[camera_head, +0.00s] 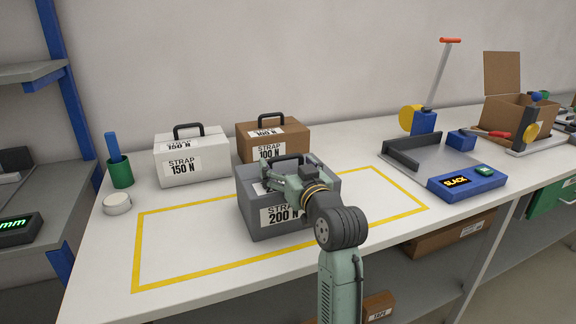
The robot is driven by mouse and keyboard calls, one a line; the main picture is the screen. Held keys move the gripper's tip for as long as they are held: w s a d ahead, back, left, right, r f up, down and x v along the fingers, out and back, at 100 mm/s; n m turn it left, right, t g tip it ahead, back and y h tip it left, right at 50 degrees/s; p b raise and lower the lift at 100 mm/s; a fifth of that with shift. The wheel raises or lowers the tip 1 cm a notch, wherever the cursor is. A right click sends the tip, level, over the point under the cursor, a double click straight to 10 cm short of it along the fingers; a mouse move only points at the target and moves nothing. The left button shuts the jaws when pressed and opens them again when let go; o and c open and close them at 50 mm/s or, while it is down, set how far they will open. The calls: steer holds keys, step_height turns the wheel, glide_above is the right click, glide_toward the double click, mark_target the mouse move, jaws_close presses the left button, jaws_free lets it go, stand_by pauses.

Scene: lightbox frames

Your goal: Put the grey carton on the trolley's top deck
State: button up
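The grey carton (247,217) is a box with a dark top handle and a label reading "STRAP 200 N". It stands upright in the middle of the bench, within the yellow outline; whether its base touches the bench is hard to tell. My gripper (272,181) is over its top, just in front of the handle (284,159). My wrist covers part of the carton's right front. The fingertips are too small and overlapped to show whether they grip the handle. I see no trolley in this view.
White (203,174) and brown (290,134) handled boxes stand close behind. A green cup (120,172) and white disc (117,204) are left. A grey plate (400,172), blue display unit (466,183) and open cardboard box (500,112) are right. The yellow outline's left part (180,245) is clear.

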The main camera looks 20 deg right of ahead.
steer(key=shift+o, duration=0.7)
steer(key=shift+s, duration=0.15)
steer(key=s+b, duration=0.3)
steer(key=s, duration=0.8)
steer(key=shift+s+d, duration=0.2)
steer(key=shift+s, duration=0.15)
steer(key=shift+r, duration=0.15)
